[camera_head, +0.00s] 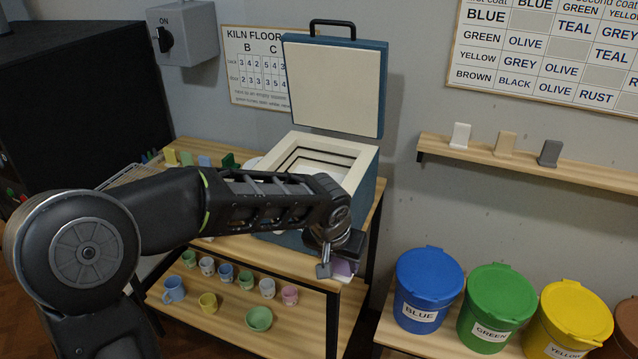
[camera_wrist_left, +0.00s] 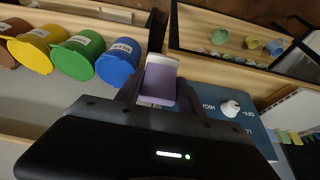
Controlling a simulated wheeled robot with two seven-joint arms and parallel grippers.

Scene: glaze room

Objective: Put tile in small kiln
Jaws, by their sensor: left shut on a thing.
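A small purple tile (camera_head: 343,268) with a paler end is held in my left gripper (camera_head: 338,262), in front of the kiln's lower right corner. In the left wrist view the tile (camera_wrist_left: 160,82) stands out between the fingers (camera_wrist_left: 158,92). The small kiln (camera_head: 368,190) is a blue box with a cream lining on the shelf unit's top. Its lid (camera_head: 335,85) stands open, upright at the back. My left arm hides much of the kiln's front. The left wrist view shows its blue face (camera_wrist_left: 205,100) with a white knob. My right gripper is not in view.
Small cups and a green bowl (camera_head: 259,319) stand on the shelf below. Several coloured test tiles (camera_head: 170,157) stand behind my arm. Lidded glaze buckets, the blue one (camera_head: 428,285) nearest, stand at the right under a wall shelf (camera_head: 540,165) with three tiles.

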